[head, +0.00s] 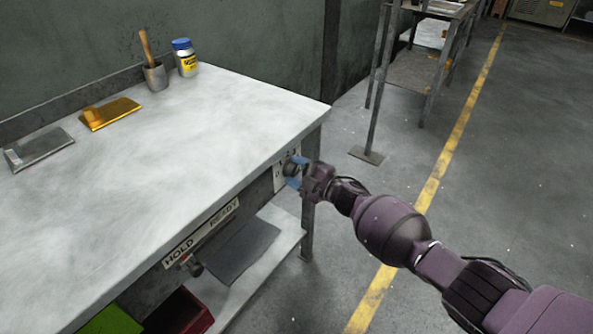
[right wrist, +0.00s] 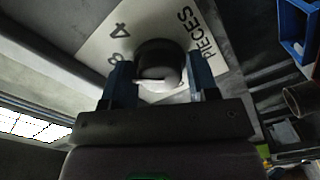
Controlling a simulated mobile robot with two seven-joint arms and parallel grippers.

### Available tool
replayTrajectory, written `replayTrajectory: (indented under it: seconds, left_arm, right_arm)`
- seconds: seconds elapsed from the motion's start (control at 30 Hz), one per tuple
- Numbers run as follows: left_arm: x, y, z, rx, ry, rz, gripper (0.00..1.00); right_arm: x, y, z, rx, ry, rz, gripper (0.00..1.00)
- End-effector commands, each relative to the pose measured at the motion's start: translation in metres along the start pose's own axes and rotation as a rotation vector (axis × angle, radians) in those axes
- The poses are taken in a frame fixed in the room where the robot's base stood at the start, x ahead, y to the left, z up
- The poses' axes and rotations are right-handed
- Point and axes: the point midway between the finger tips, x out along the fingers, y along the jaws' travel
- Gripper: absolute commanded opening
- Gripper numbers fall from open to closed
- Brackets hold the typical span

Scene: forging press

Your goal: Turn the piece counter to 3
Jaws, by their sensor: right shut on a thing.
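The piece counter is a dark round knob (right wrist: 160,62) on a pale plate (right wrist: 100,42) marked "PIECES", a "4" and another digit partly hidden by a finger. In the head view the plate (head: 279,180) is on the bench's front edge, near its right corner. My right gripper (head: 294,171) has its blue fingers around the knob; in the right wrist view the fingers (right wrist: 158,85) stand on either side of it, shut on it. A pale patch shows on the knob's lower side; I cannot tell which number it points to. My left gripper is not in view.
The bench top (head: 190,130) bears a cup with a wooden handle (head: 155,75), a blue-lidded jar (head: 185,58), a yellow block (head: 110,113) and a grey metal piece (head: 38,148). A HOLD/READY selector (head: 190,265) is on the front edge.

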Motion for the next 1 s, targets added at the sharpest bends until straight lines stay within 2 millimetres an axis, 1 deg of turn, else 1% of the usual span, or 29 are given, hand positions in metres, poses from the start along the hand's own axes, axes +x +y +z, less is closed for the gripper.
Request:
replayTrajectory:
  seconds: [0.2, 0.6, 0.63, 0.7, 1.0]
  left_arm:
    - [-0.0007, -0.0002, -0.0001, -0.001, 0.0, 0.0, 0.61]
    - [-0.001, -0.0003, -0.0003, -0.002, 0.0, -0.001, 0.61]
    - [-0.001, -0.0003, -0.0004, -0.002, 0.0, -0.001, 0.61]
    - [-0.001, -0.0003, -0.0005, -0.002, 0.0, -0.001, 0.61]
    - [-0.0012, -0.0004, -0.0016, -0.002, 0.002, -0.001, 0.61]
  right_arm:
    - [-0.0003, -0.0017, 0.0001, 0.036, 0.0, -0.002, 0.31]
    - [-0.0003, -0.002, 0.0001, 0.04, 0.001, -0.002, 0.31]
    - [-0.0003, -0.002, 0.0, 0.04, 0.001, -0.002, 0.59]
    - [-0.0003, -0.0018, 0.0, 0.04, 0.001, -0.002, 0.69]
    - [-0.001, -0.0003, -0.0001, 0.039, 0.0, -0.001, 0.69]
